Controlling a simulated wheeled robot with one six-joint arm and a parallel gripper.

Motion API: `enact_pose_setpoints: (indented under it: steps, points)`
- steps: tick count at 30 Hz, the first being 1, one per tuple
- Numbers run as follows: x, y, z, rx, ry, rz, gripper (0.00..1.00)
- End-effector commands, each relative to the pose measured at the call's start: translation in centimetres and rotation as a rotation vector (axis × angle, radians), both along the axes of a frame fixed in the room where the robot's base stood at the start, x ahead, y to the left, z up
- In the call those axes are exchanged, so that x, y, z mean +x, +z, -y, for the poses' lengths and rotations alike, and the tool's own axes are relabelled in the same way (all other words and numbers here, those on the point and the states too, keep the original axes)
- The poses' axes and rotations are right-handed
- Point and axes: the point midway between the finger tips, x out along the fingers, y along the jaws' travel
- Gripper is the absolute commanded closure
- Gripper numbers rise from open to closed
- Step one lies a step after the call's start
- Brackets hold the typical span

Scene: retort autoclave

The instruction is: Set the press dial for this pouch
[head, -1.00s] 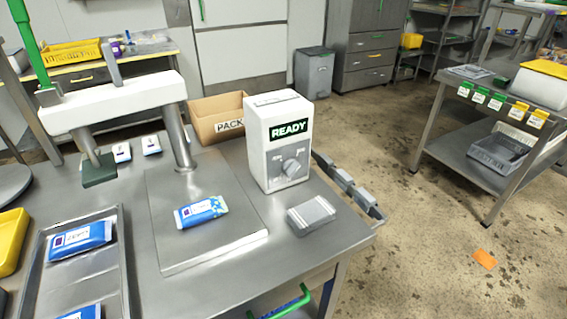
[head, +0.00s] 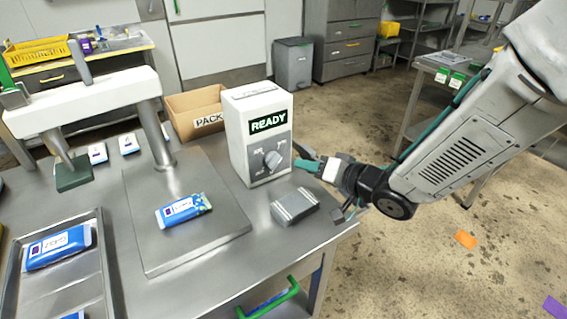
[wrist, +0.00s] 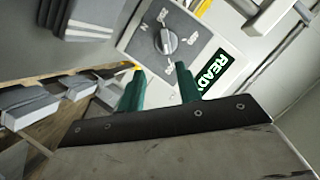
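The press dial (head: 272,160) is a grey knob on the front of a white control box (head: 243,136) that shows a green READY sign (head: 268,122). A blue pouch (head: 183,210) lies on the press plate (head: 155,251) left of the box.
A grey block (head: 294,206) sits on the table in front of the box. An open carton marked PACK (head: 188,104) is behind it. A tray (head: 104,256) with blue pouches is at left. The press arm (head: 80,100) stands over the table.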

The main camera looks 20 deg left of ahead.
Motion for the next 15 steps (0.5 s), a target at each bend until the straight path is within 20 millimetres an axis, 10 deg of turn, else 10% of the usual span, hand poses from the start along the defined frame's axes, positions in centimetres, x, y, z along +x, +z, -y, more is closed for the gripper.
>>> enact_pose_setpoints:
  steps: [15]
  points:
    - [1.7, -2.0, -6.5, 0.041, 0.034, -0.017, 0.65]
